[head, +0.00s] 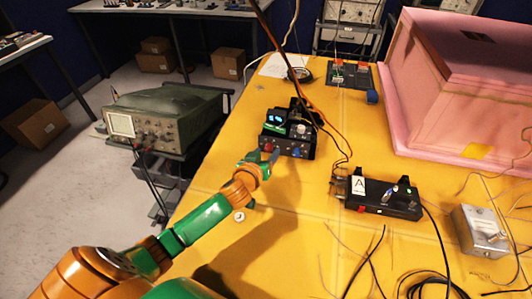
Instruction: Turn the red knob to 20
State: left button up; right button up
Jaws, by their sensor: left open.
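A small black device (301,130) with a lit display and a row of knobs on its front stands on the yellow table. A red knob (268,147) is at the left end of that row, and a blue knob (297,153) is further right. My left arm, green and orange, reaches in from the lower left. My left gripper (270,158) is open just in front of the red knob and partly covers the device's lower left front. I cannot tell whether it touches the knob. The knob's scale is too small to read. My right gripper is not in view.
A black box marked A (384,197) and a grey metal box (481,231) stand on the yellow table (300,215) to the right, with loose cables. A pink foam enclosure (455,85) is at the back right. An oscilloscope (166,118) stands left of the table.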

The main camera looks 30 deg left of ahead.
pick_arm(q)
jog(key=shift+s, duration=0.15)
jog(key=shift+c, duration=1)
jog(key=shift+r, duration=0.1)
grip_shut()
jog(key=shift+m+y+p, duration=0.3)
jog(key=shift+m, duration=0.2)
jog(key=shift+o, duration=1)
grip_release()
jog(key=v, duration=0.7)
jog(key=shift+d+r, duration=0.1)
